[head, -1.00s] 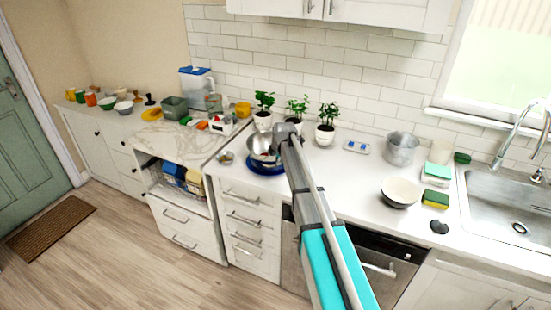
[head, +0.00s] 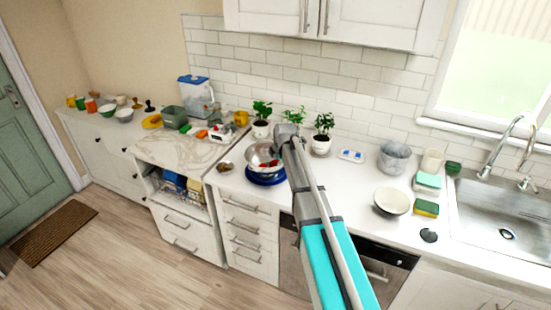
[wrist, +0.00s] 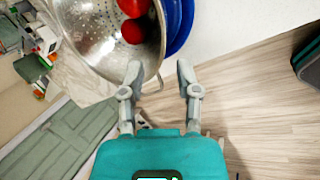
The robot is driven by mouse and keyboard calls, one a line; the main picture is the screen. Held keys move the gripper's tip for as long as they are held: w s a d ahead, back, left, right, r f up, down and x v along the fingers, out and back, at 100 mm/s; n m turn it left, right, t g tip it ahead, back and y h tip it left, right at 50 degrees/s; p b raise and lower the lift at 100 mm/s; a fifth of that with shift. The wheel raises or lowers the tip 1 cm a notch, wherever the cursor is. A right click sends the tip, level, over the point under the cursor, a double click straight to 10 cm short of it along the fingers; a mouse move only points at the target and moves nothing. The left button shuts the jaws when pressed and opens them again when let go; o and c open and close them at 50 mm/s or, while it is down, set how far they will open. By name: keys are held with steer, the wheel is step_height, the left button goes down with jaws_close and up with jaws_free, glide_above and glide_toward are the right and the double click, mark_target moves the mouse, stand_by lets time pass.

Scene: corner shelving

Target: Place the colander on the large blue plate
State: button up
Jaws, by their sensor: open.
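The colander (head: 262,154) is a metal bowl with small holes and holds red round items. It sits on the large blue plate (head: 266,180) at the left part of the counter in the head view. In the wrist view the colander (wrist: 95,45) fills the upper left, tilted in the picture, and the blue plate (wrist: 180,25) shows beside and beneath it. The head view shows my gripper beside the colander, mostly hidden by my arm.
Potted plants (head: 323,137) stand behind along the wall. A small bowl (head: 225,167) lies left of the plate. To the right are a white bowl (head: 391,201), a pot (head: 393,157), sponges (head: 426,207) and the sink (head: 500,215).

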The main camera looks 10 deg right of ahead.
steer(key=shift+p+v, duration=0.9)
steer(key=shift+v, duration=0.4)
steer(key=shift+s, duration=0.1)
steer(key=s+a+f+m+g, duration=0.1)
steer(key=s+m+g, duration=0.1)
steer(key=s+m, duration=0.8)
steer(key=s+a+f+m+g, duration=0.1)
steer(key=s+m+g, duration=0.2)
steer(key=s+m, duration=0.8)
steer(key=s, duration=1.1)
steer(key=shift+s+a+h, duration=0.3)
steer(key=shift+s+a, duration=0.05)
steer(key=shift+s, duration=0.05)
step_height(320, 180, down, 5)
steer(key=b, duration=0.5)
steer(key=shift+f, duration=0.1)
